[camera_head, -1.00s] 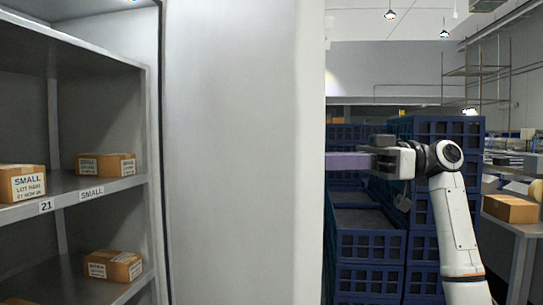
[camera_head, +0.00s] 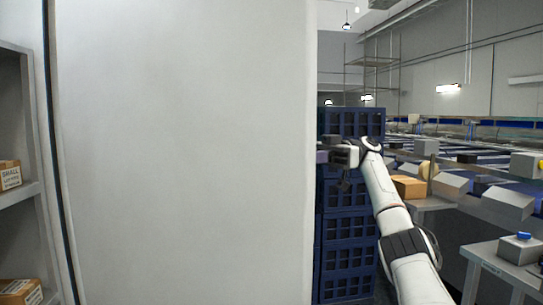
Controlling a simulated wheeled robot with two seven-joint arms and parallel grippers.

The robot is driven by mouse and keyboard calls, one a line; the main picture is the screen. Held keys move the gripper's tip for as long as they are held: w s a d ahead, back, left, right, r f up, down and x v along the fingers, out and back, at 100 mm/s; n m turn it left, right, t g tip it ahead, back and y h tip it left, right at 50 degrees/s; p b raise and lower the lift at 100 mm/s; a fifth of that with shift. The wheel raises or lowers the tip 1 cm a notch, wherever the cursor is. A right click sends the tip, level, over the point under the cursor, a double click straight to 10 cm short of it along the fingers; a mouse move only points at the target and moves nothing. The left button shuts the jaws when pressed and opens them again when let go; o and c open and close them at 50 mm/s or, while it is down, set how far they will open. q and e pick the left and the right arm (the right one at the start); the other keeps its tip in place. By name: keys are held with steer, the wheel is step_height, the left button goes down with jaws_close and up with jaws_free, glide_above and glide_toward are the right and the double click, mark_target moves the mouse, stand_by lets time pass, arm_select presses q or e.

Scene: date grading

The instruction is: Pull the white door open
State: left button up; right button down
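The white door (camera_head: 185,150) is a large plain panel that fills the left and middle of the view. It stands open beside a shelf unit, with its right edge free. My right arm comes in from the lower right. My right gripper (camera_head: 324,156) is at the door's right edge, at about mid-height. Its fingertips pass out of sight behind that edge, so I cannot tell how far apart they are or whether they touch the door. My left gripper is not in view.
Grey shelves (camera_head: 22,193) with small cardboard boxes (camera_head: 10,174) show at the far left. Stacked blue crates (camera_head: 349,226) stand behind the door's edge and my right arm. At the right are a table with a brown box (camera_head: 409,187), a grey table (camera_head: 492,265) and conveyors.

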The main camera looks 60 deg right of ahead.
steer(key=shift+w+d, duration=0.15)
steer(key=shift+d, duration=0.2)
steer(key=c, duration=1.7)
jaws_free()
steer(key=shift+w+f, duration=0.1)
steer(key=shift+w, duration=0.1)
steer(key=shift+s, duration=0.1)
steer(key=shift+a, duration=0.1)
